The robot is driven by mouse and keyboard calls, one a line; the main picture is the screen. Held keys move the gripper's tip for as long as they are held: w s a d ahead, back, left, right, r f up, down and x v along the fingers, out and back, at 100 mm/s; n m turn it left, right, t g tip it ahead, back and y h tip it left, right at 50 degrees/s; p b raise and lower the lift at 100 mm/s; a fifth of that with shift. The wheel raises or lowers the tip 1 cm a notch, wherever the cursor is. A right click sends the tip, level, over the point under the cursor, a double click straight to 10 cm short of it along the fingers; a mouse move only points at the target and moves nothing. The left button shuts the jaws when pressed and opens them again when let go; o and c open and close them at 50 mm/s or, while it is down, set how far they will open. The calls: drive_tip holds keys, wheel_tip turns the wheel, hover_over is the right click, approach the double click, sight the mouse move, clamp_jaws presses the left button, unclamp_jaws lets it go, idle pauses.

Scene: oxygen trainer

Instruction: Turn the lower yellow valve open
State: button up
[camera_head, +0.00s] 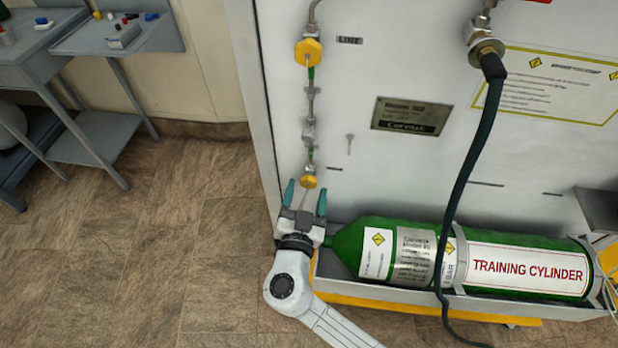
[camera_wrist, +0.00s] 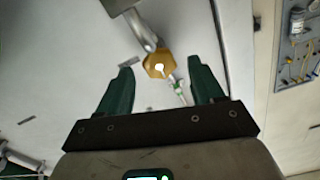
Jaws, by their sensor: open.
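The lower yellow valve (camera_head: 308,181) is a small yellow knob at the bottom of the vertical pipe line on the white panel. My gripper (camera_head: 305,198) is open just below it in the head view, its two green fingers pointing up towards it. In the wrist view a yellow hexagonal valve (camera_wrist: 159,65) sits ahead of the fingertips, roughly midway between them. The gripper (camera_wrist: 161,80) holds nothing, and I see no contact with the valve. The upper yellow valve (camera_head: 308,52) is higher on the same line.
A green training cylinder (camera_head: 515,266) lies on a yellow-edged shelf right of my arm. A dark hose (camera_head: 462,180) hangs in front of the panel. A grey table (camera_head: 117,38) with small items stands at the upper left. The floor on the left is clear.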

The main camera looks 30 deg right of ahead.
sight(308, 185)
drive_tip(key=shift+x, duration=2.1)
drive_tip(key=c, duration=1.1)
drive_tip(key=shift+o, duration=0.2)
drive_tip(key=shift+f, duration=0.1)
